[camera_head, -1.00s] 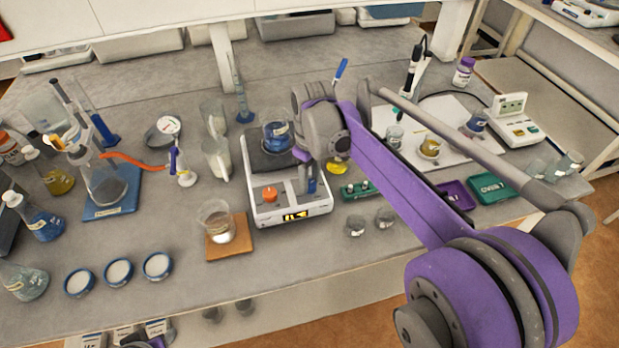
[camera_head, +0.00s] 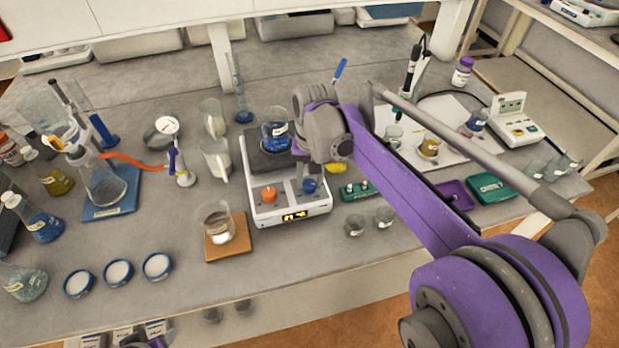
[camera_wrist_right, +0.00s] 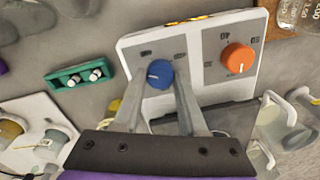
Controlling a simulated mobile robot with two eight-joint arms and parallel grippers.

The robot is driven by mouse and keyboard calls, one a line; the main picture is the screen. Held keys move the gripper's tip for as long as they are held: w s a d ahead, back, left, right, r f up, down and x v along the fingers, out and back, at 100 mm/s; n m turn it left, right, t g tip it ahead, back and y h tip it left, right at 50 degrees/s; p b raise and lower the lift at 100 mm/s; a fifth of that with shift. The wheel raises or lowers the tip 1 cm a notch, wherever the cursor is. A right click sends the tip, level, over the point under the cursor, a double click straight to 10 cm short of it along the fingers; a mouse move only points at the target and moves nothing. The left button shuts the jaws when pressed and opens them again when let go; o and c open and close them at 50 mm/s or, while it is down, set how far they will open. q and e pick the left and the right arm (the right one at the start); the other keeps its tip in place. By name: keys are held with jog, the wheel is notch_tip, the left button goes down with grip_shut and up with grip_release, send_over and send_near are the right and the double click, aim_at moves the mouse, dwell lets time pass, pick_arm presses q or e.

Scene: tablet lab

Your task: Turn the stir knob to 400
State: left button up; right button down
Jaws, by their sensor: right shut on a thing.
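The hotplate stirrer (camera_head: 262,213) is a white box with a dark top plate, in the middle of the bench. On its front panel are an orange knob (camera_head: 269,194) and a blue knob (camera_head: 310,186). The right wrist view also shows the blue knob (camera_wrist_right: 160,74), with a white pointer mark, and the orange knob (camera_wrist_right: 238,58) with a printed scale. My right gripper (camera_wrist_right: 159,80) is shut on the blue knob, a finger on each side. Small display digits (camera_head: 295,216) glow yellow but are hard to read.
A beaker of blue liquid (camera_head: 275,131) stands on the stirrer's plate. A beaker (camera_head: 219,222) on a brown tile stands to its left. A green rack with vials (camera_head: 357,191) and two small beakers (camera_head: 355,226) are close on the right. Bare bench lies in front.

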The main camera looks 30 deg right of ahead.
aim_at(311, 184)
jog(key=m, duration=0.4)
jog(key=shift+m, duration=1.9)
jog(key=shift+c, duration=2.3)
grip_release()
jog(key=shift+s+r, duration=0.1)
notch_tip(311, 184, up, 11)
jog(key=shift+s+p, duration=0.2)
jog(key=shift+p, duration=0.15)
jog(key=shift+f, duration=0.2)
